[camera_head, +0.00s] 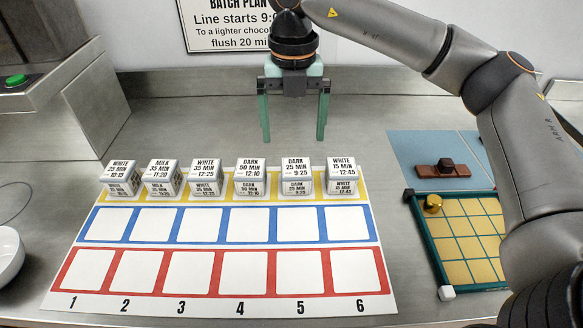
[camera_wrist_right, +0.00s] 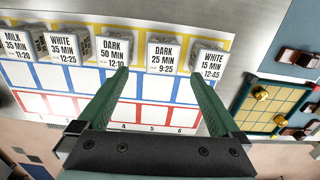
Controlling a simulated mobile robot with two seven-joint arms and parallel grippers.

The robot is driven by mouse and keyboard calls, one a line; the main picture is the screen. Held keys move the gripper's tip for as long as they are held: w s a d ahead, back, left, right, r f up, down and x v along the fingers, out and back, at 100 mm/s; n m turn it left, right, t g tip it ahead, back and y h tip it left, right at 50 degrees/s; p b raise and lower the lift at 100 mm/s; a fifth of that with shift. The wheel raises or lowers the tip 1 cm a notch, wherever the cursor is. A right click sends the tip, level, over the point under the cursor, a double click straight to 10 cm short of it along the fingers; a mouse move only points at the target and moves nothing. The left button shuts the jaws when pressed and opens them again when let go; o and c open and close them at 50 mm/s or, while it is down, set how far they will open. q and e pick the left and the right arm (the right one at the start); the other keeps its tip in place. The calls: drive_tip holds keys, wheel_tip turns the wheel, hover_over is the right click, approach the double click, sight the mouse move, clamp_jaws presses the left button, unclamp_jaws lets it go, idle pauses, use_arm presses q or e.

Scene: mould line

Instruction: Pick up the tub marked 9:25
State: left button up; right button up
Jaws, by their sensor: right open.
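The tub marked DARK 25 MIN 9:25 (camera_head: 297,187) is a small whitish block-shaped tub with a printed lid. It stands fifth in a row along the yellow band of the numbered sheet (camera_head: 180,309), between DARK 12:10 (camera_head: 249,187) and WHITE 12:45 (camera_head: 342,187). It also shows in the right wrist view (camera_wrist_right: 166,58), lying between the two fingers. My right gripper (camera_head: 294,138) is open and empty, fingers pointing down, above and behind this tub and apart from it. My left gripper is not in view.
The blue and red bands are bare. At right are a green-edged tray (camera_head: 424,232) and a blue mat (camera_head: 408,150) with brown pieces. A white bowl (camera_head: 8,258) sits at the left edge.

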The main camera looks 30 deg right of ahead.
hover_over(296, 167)
wheel_tip(296, 167, down, 4)
drive_tip(key=shift+w+a+f, duration=0.1)
drive_tip(key=shift+w+a, duration=0.05)
drive_tip(key=f, duration=0.4)
drive_tip(key=shift+s+d+f, duration=0.2)
drive_tip(key=shift+f, duration=0.65)
drive_tip(key=c, duration=1.4)
drive_tip(key=shift+c, duration=0.2)
drive_tip(key=shift+r, duration=0.15)
